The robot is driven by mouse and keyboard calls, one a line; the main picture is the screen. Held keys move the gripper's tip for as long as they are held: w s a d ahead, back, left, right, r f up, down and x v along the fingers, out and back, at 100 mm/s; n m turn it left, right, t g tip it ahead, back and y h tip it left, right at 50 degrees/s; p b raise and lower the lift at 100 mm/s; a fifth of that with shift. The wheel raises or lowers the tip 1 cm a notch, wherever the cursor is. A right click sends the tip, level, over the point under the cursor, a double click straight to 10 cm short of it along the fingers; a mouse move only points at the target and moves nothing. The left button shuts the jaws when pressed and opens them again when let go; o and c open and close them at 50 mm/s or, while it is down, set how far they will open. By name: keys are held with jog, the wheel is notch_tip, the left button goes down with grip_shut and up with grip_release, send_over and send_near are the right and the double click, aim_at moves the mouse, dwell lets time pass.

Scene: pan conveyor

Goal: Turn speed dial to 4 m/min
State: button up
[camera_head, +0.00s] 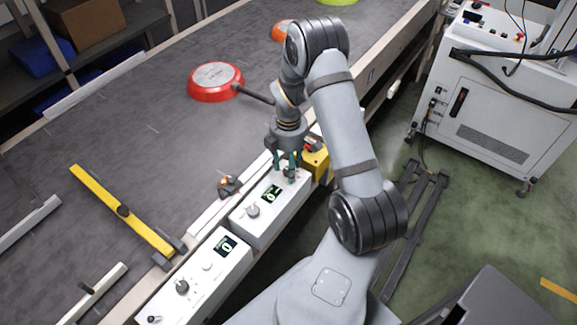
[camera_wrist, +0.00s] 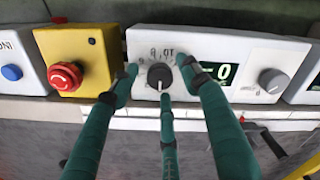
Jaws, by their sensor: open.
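A dark round dial with a white pointer line (camera_wrist: 160,76) sits on a white control box (camera_wrist: 145,42) in the wrist view, with printed scale marks around it. The box's display (camera_wrist: 216,74) shows a green 0; it also shows in the head view (camera_head: 271,194). My gripper (camera_wrist: 160,88) is open, its green fingers spread around the dark dial, two at the sides and one below. I cannot tell whether they touch it. In the head view my gripper (camera_head: 287,163) is over the far end of this box (camera_head: 262,228) and hides most of the dial.
A grey knob (camera_wrist: 273,80) is right of the display. A yellow box with a red stop button (camera_wrist: 66,76) stands left of the control box. A second control box (camera_head: 205,290) stands nearer. A red pan (camera_head: 216,80) lies on the conveyor (camera_head: 140,130).

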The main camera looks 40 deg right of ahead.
jog(key=c, duration=1.1)
jog(key=shift+c, duration=0.3)
